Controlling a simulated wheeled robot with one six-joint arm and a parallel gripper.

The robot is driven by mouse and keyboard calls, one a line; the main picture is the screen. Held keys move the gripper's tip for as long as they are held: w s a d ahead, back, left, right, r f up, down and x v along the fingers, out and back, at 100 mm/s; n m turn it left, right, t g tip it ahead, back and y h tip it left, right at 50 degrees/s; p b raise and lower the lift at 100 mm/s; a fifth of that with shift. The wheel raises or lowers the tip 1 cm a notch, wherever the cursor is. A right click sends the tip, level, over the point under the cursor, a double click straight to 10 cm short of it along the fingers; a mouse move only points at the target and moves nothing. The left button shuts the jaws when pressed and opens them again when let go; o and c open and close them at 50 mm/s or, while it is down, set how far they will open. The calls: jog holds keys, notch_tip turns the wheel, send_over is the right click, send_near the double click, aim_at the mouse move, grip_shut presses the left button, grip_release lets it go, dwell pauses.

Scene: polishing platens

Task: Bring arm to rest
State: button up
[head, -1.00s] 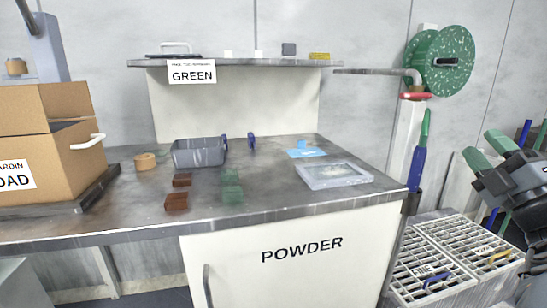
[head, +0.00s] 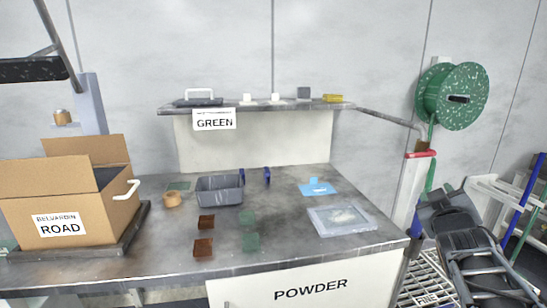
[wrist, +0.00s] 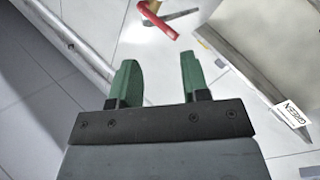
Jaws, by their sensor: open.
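My gripper (wrist: 158,72) shows in the wrist view with its two green fingers apart and nothing between them. In the head view my dark arm links stand at the lower right, beside the bench. My fingertips cannot be made out there.
The metal bench (head: 150,262) carries a cardboard box (head: 100,222), a grey bin (head: 219,190), brown and green blocks, and a clear-lidded tray (head: 342,220). A green hose reel (head: 440,95) hangs at right above a red lever (head: 419,154). White grates (head: 418,284) lie below.

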jog(key=s+a+f+m+g+y+p, duration=0.1)
jog(key=s+a+f+g+y+p, duration=0.1)
jog(key=s+a+g+p, duration=0.4)
jog(key=s+a+f+m+g+y+p, duration=0.1)
jog(key=s+a+g+y+p, duration=0.4)
jog(key=a, duration=0.9)
jog(key=s+g+p, duration=0.2)
jog(key=p, duration=0.2)
jog(key=shift+s+a+f+m, duration=0.15)
jog(key=shift+a+f+m, duration=0.05)
jog(key=shift+f+m, duration=0.15)
